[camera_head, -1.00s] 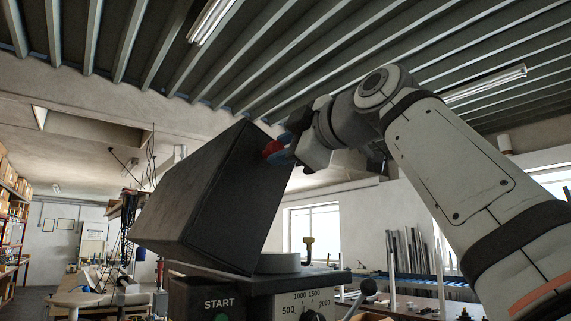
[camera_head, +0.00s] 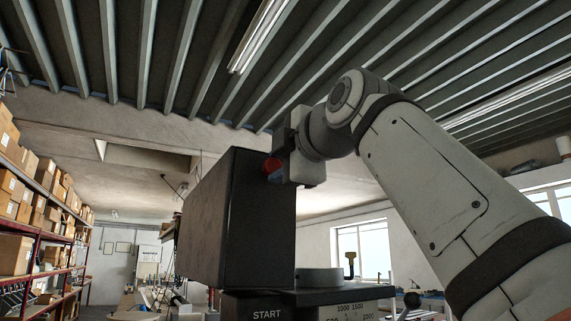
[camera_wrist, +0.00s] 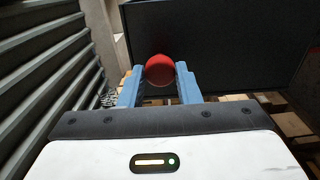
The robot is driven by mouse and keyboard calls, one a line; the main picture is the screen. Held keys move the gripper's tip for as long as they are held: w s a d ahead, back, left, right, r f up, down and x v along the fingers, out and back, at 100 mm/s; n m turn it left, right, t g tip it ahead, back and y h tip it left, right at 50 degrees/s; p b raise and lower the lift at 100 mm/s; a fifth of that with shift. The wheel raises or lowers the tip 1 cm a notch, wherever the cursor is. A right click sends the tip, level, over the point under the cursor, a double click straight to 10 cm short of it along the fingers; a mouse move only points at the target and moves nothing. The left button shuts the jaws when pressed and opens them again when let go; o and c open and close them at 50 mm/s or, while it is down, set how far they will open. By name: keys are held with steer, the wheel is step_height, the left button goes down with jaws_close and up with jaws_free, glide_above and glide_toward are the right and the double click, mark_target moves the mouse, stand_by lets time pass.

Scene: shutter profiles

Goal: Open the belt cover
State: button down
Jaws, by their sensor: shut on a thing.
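The belt cover (camera_head: 240,215) is a large dark box-shaped lid on top of the machine. In the head view it stands nearly upright, tipped up on its side above the machine. A red ball knob (camera_wrist: 159,69) sits on the cover's face, and it also shows in the head view (camera_head: 271,164). My gripper (camera_wrist: 160,76) is at the knob, its blue fingers closed on either side of it. The dark cover also fills the upper right of the wrist view (camera_wrist: 215,45). The gripper body partly hides the knob in the head view.
Below the cover are a pale round disc (camera_head: 320,275), a speed scale plate (camera_head: 350,311) and a START panel (camera_head: 266,313). Shelves with boxes (camera_head: 35,215) line the left wall. The ceiling is ribbed.

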steer(key=shift+r, duration=0.2)
steer(key=c, duration=1.4)
jaws_free()
steer(key=shift+o, duration=0.6)
steer(key=shift+w+a+f, duration=0.1)
steer(key=shift+w, duration=0.05)
steer(key=shift+o, duration=1.1)
steer(key=shift+f, duration=0.1)
steer(key=b+v, duration=0.1)
steer(key=v, duration=0.7)
steer(key=shift+b, duration=0.4)
steer(key=shift+w, duration=0.1)
